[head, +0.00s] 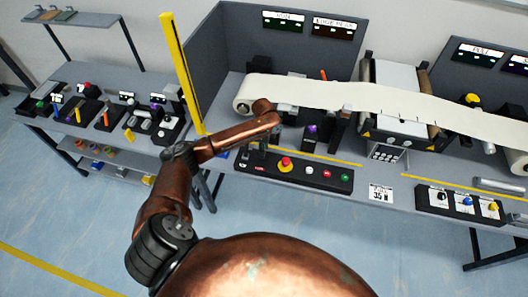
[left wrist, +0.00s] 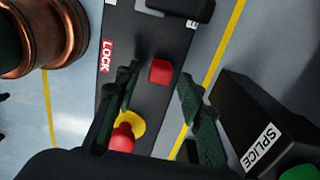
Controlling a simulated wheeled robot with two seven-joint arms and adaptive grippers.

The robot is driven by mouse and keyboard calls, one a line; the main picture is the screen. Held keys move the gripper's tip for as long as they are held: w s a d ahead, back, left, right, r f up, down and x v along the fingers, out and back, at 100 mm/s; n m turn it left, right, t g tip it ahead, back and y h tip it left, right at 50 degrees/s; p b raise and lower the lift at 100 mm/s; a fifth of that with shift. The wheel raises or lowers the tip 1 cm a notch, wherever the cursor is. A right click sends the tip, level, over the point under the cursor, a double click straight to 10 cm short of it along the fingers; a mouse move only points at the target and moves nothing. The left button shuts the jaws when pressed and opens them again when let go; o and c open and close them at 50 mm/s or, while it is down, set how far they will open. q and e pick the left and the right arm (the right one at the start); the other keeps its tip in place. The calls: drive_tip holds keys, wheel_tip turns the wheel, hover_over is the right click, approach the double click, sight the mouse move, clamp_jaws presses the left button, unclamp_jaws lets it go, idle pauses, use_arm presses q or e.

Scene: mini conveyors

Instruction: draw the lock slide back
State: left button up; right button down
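In the left wrist view, a small red block (left wrist: 161,70) sits on a long black panel (left wrist: 140,40), beside a red LOCK label (left wrist: 106,57); it appears to be the lock slide. My left gripper (left wrist: 158,78) is open, with its two dark fingers apart. The red block shows in the gap between the fingertips, and I see no finger closed on it. In the head view my left gripper (head: 258,148) hangs over the left end of the black control box (head: 300,180); I cannot make out the slide there. My right gripper is in neither view.
A red mushroom button with yellow collar (left wrist: 125,136) lies near the left finger; it also shows in the head view (head: 286,164). A black SPLICE box (left wrist: 245,120) stands right of the right finger. The conveyor's pale web (head: 350,97) runs behind the control box.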

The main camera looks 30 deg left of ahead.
use_arm(q)
wheel_tip(320, 180, up, 11)
drive_tip(key=shift+f, duration=0.15)
idle(0.6)
